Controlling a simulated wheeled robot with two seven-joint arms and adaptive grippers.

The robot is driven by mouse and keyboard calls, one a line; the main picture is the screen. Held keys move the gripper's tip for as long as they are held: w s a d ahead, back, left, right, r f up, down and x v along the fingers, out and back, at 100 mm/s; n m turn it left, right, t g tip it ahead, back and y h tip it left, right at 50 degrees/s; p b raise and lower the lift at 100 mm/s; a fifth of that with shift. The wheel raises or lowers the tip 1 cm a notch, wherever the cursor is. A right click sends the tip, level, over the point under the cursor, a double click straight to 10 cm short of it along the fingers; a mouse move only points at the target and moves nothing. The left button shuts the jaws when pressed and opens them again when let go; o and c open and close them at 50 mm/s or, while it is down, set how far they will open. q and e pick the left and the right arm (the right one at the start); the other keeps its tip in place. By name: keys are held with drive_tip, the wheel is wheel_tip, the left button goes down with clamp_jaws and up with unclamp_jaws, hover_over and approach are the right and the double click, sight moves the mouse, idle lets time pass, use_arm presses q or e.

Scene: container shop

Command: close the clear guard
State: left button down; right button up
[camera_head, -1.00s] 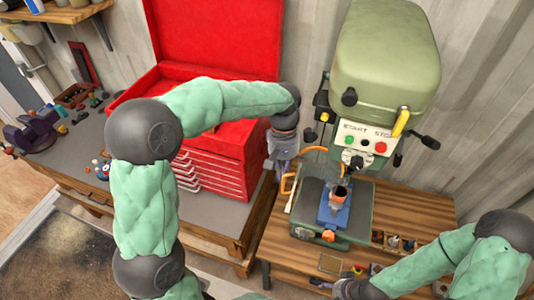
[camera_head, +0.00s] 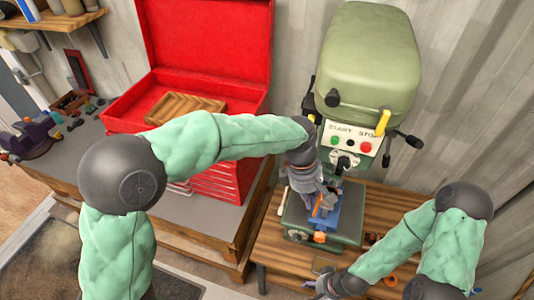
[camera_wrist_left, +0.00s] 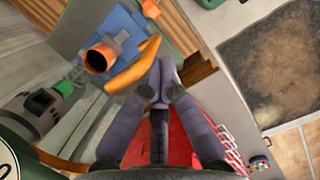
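The clear guard (camera_wrist_left: 132,70) shows mainly by its orange edging, on the green drill press (camera_head: 368,60). In the head view, a piece of this edging (camera_head: 317,207) shows beside my left gripper (camera_head: 324,200), in front of the drill spindle. In the left wrist view, the gripper's fingertips (camera_wrist_left: 162,68) are together, right beside the curved orange edge. They look empty, and I cannot tell whether they touch it. My left wrist hides much of the guard in the head view. My right gripper (camera_head: 322,284) is low at the front; its fingers are unclear.
A blue vise (camera_head: 351,214) stands on the press table, with an orange cylinder (camera_wrist_left: 100,58) at it in the left wrist view. An open red toolbox (camera_head: 215,170) stands to the left. Small items lie on the wooden bench (camera_head: 402,205) near my right arm.

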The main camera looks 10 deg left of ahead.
use_arm(q)
drive_tip(key=d+n, duration=0.2)
drive_tip(key=shift+d+t, duration=0.3)
drive_tip(key=shift+d, duration=0.05)
drive_tip(key=shift+w+d, duration=0.3)
drive_tip(key=shift+d, duration=0.6)
